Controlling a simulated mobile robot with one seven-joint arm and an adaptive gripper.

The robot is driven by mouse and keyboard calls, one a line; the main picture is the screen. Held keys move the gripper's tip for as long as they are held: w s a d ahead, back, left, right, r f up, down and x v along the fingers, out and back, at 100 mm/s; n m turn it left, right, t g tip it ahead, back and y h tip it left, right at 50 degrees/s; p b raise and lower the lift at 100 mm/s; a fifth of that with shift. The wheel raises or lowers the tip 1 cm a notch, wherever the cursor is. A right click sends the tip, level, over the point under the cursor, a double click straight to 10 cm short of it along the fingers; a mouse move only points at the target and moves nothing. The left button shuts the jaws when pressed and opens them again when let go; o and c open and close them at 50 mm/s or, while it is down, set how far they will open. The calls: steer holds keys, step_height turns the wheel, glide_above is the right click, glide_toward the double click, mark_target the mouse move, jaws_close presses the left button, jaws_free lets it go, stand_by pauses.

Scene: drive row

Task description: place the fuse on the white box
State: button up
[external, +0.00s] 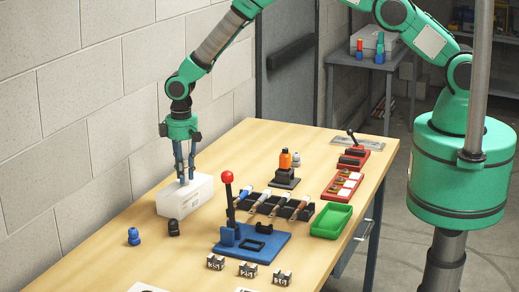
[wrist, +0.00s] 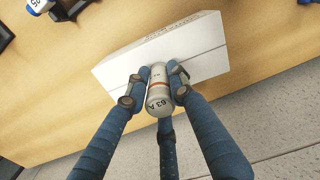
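The white box (wrist: 205,48) lies behind the fuse in the wrist view. In the external view my gripper (external: 186,178) points down at the top of the white box (external: 183,200), at the left of the table. The fuse is small there between the fingertips. I cannot tell whether the fuse touches the box top.
A blue connector (external: 134,236) and a black one (external: 173,228) stand in front of the box. A blue press with a red-knobbed lever (external: 265,246) is to the right. A green tray (external: 331,220) lies near the right edge of the wooden table (external: 130,268). A block wall is behind the box.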

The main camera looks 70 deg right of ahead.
steer(key=o, duration=0.4)
steer(key=shift+r, duration=0.15)
step_height(320, 180, up, 12)
steer(key=shift+r+b, duration=0.1)
steer(key=shift+b, duration=0.4)
stand_by(0.7)
